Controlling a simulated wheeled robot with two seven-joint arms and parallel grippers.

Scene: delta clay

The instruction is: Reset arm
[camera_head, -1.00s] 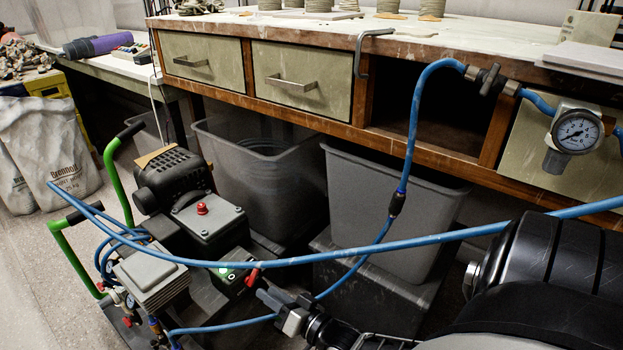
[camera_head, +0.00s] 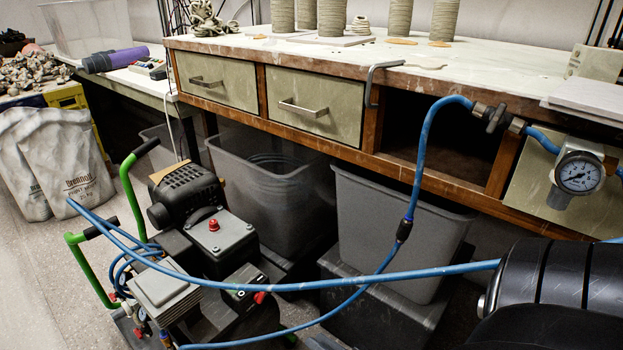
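My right arm (camera_head: 545,285) comes in at the lower right as a large black link. The red switch (camera_head: 259,297) on the compressor's box stands clear of the gripper. My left gripper is not in view.
A blue hose (camera_head: 400,274) crosses in front of the grey bins (camera_head: 385,235) and passes behind my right arm. The workbench (camera_head: 470,62) with drawers and a pressure gauge (camera_head: 579,173) stands behind. Bare floor (camera_head: 50,285) shows at the left.

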